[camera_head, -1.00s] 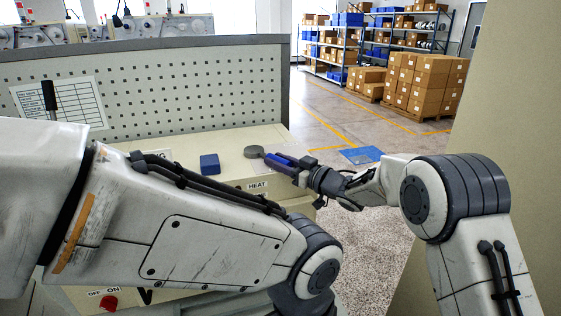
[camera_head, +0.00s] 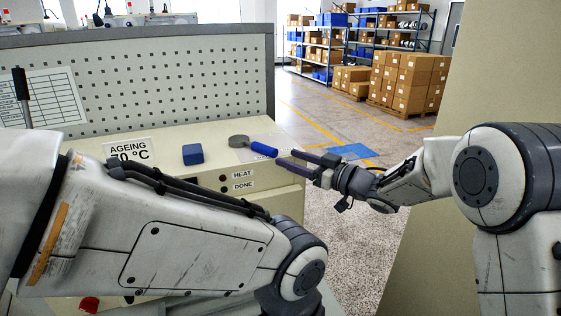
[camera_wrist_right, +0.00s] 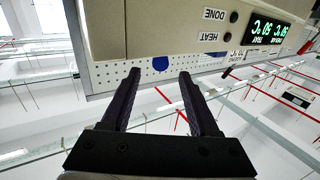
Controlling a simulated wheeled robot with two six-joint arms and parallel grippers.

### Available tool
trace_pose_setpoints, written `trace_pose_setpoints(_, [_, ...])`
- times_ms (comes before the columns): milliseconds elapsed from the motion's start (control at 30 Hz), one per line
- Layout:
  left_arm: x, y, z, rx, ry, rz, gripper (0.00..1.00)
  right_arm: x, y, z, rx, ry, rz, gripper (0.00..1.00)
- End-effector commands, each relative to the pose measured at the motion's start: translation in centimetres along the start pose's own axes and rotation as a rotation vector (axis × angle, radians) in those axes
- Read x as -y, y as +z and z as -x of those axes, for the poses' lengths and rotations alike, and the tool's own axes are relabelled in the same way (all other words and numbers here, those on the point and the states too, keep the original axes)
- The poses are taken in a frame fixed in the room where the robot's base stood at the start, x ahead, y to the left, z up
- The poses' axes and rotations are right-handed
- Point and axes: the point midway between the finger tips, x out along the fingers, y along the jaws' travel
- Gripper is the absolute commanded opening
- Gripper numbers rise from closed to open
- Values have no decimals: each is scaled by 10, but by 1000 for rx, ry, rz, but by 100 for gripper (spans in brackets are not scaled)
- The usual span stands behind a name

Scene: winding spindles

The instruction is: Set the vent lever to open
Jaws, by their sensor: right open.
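A lever with a grey round hub (camera_head: 238,141) and a blue handle (camera_head: 263,149) lies on the cream cabinet top, its handle pointing right and slightly toward me. I see no vent label or open mark that I can read by it. My right gripper (camera_head: 287,158) is just right of the handle's end, open and empty, with a small gap between them. In the right wrist view its two dark fingers (camera_wrist_right: 160,80) stand apart, and a blue round end (camera_wrist_right: 160,63) shows beyond them. My left arm crosses the front, but its gripper is not visible.
A blue block (camera_head: 193,154) sits left of the lever, beside an "AGEING 70 °C" label (camera_head: 128,151). HEAT and DONE labels are on the cabinet front. A perforated panel (camera_head: 170,80) stands behind. A black-handled rod (camera_head: 21,85) is at far left. Open floor lies to the right.

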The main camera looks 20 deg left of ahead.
Motion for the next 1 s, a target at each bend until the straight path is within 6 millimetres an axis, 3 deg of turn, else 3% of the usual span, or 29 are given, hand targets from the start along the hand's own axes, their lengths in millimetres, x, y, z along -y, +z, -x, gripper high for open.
trace_pose_setpoints(367, [0,0,-3,0,0,0,50,0,0,8,0,0,-1,61])
trace_pose_setpoints(500, [0,0,-3,0,0,0,0,0,-1,8,12,21,4,61])
trace_pose_setpoints(700, [0,0,-5,0,0,-1,0,-3,4,16,147,223,17,61])
trace_pose_setpoints(767, [0,0,-6,0,0,-1,0,-1,11,29,234,317,12,61])
trace_pose_setpoints(867, [1,0,-8,0,0,-1,0,13,34,64,422,461,-26,61])
trace_pose_setpoints(1000, [1,0,-10,0,0,-1,0,63,78,135,737,569,-129,61])
